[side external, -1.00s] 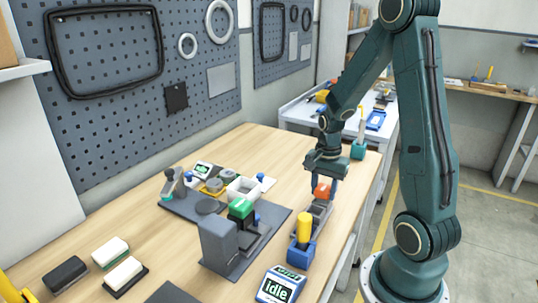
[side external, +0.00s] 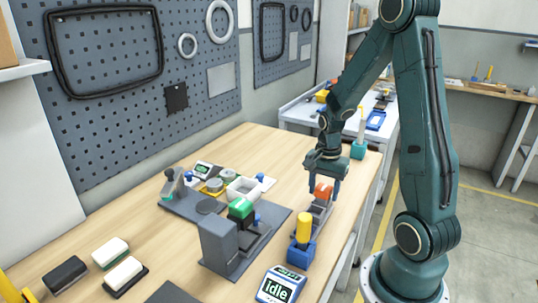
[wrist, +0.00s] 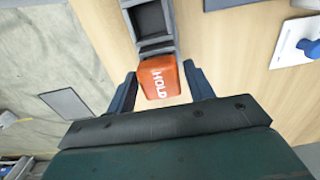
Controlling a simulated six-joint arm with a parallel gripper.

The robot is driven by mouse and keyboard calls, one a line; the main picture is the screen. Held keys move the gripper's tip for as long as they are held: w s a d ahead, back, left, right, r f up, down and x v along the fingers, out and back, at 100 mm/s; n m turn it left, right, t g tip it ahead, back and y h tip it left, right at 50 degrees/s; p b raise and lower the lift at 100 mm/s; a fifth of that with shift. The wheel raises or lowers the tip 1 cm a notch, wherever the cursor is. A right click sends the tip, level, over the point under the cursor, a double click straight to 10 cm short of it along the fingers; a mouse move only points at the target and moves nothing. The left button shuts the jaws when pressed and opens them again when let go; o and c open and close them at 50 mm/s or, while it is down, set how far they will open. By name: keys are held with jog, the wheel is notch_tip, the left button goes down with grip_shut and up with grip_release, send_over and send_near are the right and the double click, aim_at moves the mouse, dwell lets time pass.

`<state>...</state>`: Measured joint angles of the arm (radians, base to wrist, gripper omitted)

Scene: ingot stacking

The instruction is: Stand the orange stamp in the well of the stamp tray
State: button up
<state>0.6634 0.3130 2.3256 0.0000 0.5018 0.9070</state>
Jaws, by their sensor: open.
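The orange stamp (side external: 323,190), marked HOLD on its top, is at the far end of the grey stamp tray (side external: 320,211). The stamp (wrist: 158,83) and the tray (wrist: 151,22) also show in the wrist view. The stamp looks upright, but its lower part is hidden and I cannot tell how deep it sits in the well. My gripper (wrist: 160,76) is open, with one finger on each side of the stamp and visible gaps between. In the side view my gripper (side external: 323,188) points down over the stamp.
A blue holder with a yellow handle (side external: 303,232) stands at the tray's near end. A blue-white "idle" display (side external: 281,284) is in front. Bare wood lies behind the tray.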

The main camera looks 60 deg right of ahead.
jog(key=shift+r, duration=0.1)
dwell(0.3)
jog(key=shift+r, duration=0.95)
jog(key=o, duration=1)
jog(key=shift+o, duration=0.2)
notch_tip(320, 180, up, 14)
jog(key=shift+f, duration=0.1)
dwell(0.6)
